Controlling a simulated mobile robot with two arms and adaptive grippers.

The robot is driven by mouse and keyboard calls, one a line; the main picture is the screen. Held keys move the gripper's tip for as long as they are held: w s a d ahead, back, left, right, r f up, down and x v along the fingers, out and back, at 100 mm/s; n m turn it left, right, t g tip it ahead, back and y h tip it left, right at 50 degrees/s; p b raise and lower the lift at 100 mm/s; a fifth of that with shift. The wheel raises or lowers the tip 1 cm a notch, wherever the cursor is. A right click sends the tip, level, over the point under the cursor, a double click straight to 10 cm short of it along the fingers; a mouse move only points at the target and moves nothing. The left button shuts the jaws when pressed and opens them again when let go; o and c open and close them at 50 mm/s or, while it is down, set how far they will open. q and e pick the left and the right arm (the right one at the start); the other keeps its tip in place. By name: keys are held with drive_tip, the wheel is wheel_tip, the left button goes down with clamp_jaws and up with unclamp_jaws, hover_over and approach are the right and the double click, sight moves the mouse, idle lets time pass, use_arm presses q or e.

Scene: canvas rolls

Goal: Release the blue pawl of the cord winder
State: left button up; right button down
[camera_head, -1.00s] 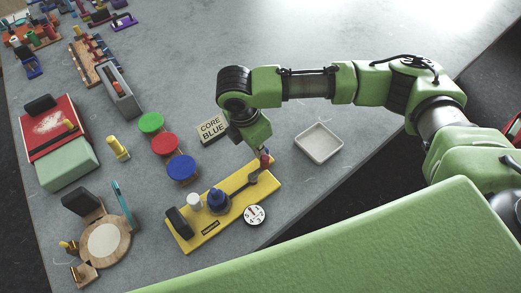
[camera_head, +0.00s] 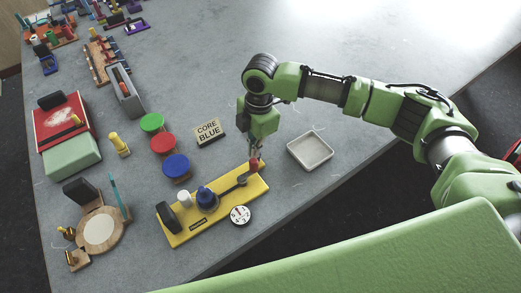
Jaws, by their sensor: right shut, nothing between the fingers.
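A yellow base (camera_head: 212,221) that may be the cord winder lies near the table's front edge. On it stand a black block (camera_head: 168,218), a white peg (camera_head: 185,199), a blue knob-like part (camera_head: 206,196) and a dark lever (camera_head: 234,187). A small red part (camera_head: 255,165) is at its far right end. I cannot tell which part is the blue pawl. My right gripper (camera_head: 256,154) points down just above the red part, shut and empty; I cannot tell if it touches it. My left gripper is not in view.
A round white dial (camera_head: 240,215) lies beside the base. A white tray (camera_head: 328,155) stands to the right, a "CORE BLUE" sign (camera_head: 208,132) behind. Green (camera_head: 152,122), red (camera_head: 163,142) and blue (camera_head: 176,164) discs stand left. The table's right side is clear.

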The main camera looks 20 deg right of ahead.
drive_tip(key=shift+w+d+f+g+y, duration=0.15)
drive_tip(key=shift+d+g+y, duration=0.15)
drive_tip(key=shift+d+y, duration=0.65)
drive_tip(key=shift+w+d+f+y, duration=0.1)
drive_tip(key=shift+w+d+y, duration=0.15)
drive_tip(key=shift+y, duration=0.1)
drive_tip(key=shift+w+f+g+y+b, duration=0.15)
drive_tip(key=shift+g+y+b, duration=0.25)
drive_tip(key=shift+y+b, duration=0.2)
drive_tip(key=shift+d+y+b, duration=0.15)
drive_tip(key=shift+y+b, duration=0.15)
drive_tip(key=shift+y, duration=0.3)
drive_tip(key=shift+d+r, duration=0.1)
drive_tip(key=shift+r, duration=0.1)
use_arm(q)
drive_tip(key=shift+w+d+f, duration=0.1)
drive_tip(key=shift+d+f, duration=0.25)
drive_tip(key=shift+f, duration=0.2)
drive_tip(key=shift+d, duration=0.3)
use_arm(e)
drive_tip(key=shift+s+a+f, duration=0.2)
drive_tip(key=shift+a+f, duration=0.15)
drive_tip(key=shift+a, duration=0.35)
